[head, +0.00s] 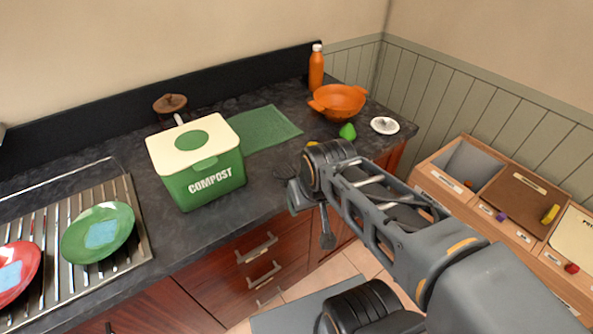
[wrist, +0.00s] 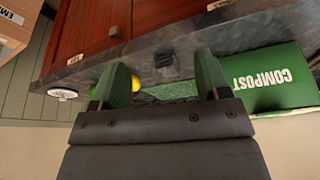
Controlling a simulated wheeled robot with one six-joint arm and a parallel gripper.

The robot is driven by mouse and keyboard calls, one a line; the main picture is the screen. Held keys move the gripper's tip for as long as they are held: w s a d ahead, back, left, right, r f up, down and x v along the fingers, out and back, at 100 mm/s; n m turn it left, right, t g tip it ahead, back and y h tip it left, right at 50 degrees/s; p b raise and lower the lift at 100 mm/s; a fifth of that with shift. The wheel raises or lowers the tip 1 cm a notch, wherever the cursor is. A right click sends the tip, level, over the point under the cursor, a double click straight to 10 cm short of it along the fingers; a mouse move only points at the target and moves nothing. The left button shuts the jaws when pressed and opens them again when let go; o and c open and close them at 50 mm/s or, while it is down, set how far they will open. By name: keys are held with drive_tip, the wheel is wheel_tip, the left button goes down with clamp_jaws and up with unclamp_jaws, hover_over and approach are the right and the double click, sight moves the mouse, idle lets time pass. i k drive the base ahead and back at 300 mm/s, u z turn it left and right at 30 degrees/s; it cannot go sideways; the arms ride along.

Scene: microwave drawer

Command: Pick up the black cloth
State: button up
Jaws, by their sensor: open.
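My gripper (head: 287,182) is at the front edge of the dark counter, just right of the compost bin; its jaws also show in the wrist view (wrist: 163,70). The two green-padded fingers are wide apart with nothing held. A small, very dark shape (wrist: 164,60) lies between and beyond the fingers at the counter's edge in the wrist view. It may be the black cloth, but it blends into the dark stone and I cannot tell for sure. In the head view my arm covers part of that counter edge, and I cannot make out the cloth.
A green compost bin (head: 205,180) stands close left of my gripper. Behind are a green mat (head: 265,128), an orange pot (head: 338,101), an orange bottle (head: 316,70) and a green fruit (head: 348,131). Plates (head: 98,250) lie on a rack at left. A wooden sorting box (head: 500,190) stands right.

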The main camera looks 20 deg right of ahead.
sight(283, 172)
drive_tip(key=u, duration=2.95)
drive_tip(key=k, duration=1.2)
drive_tip(key=z, duration=1.5)
drive_tip(key=i, duration=0.5)
